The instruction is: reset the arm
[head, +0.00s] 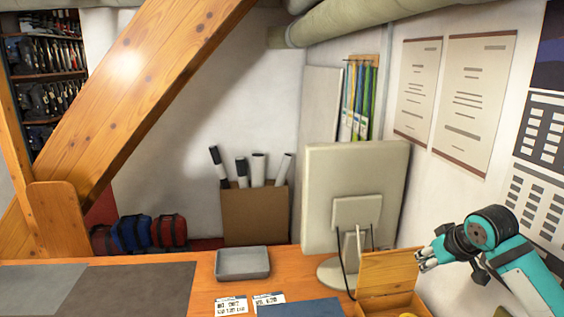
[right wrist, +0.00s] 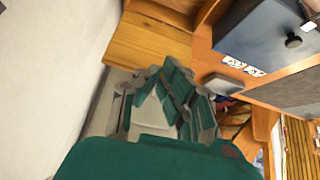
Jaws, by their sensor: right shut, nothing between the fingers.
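My right arm, teal and black, comes in from the lower right in the head view. Its gripper (head: 425,260) is shut and empty, held in the air above the open wooden box (head: 387,272) at the bench's right end. In the right wrist view the gripper (right wrist: 172,85) shows shut, pointing away from the camera, with the wooden bench beyond it. It appears apart from the things around it. My left gripper is not in view.
A monitor (head: 352,180) stands just left of the gripper, and the white wall with posters (head: 480,100) is close behind. A grey tray (head: 242,264), two label cards (head: 231,306) and a dark mat (head: 140,288) lie on the bench. A wooden beam (head: 130,90) crosses the left.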

